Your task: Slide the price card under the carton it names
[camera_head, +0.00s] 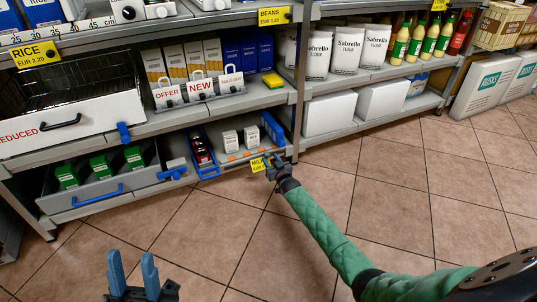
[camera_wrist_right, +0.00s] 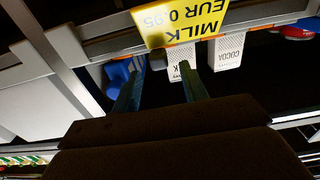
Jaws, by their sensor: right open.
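The yellow price card (camera_head: 258,164), reading MILK EUR 0.95, is at the front edge of the low shelf. It shows upside down in the right wrist view (camera_wrist_right: 180,22). Two white cartons stand on that shelf: the milk carton (camera_head: 251,135), partly hidden by the card in the wrist view, and the cocoa carton (camera_head: 230,138) to its left. My right gripper (camera_head: 270,166) is open at the card; its fingers (camera_wrist_right: 162,64) are apart beneath the card in the wrist view. I cannot tell whether they touch it. My left gripper (camera_head: 133,268) is open and empty, low in the head view.
A blue tray (camera_head: 206,171) with a dark and red item is left of the cartons. A grey drawer (camera_head: 110,190) with green boxes stands further left. A shelf post (camera_head: 300,80) rises right of the cartons. The tiled floor in front is clear.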

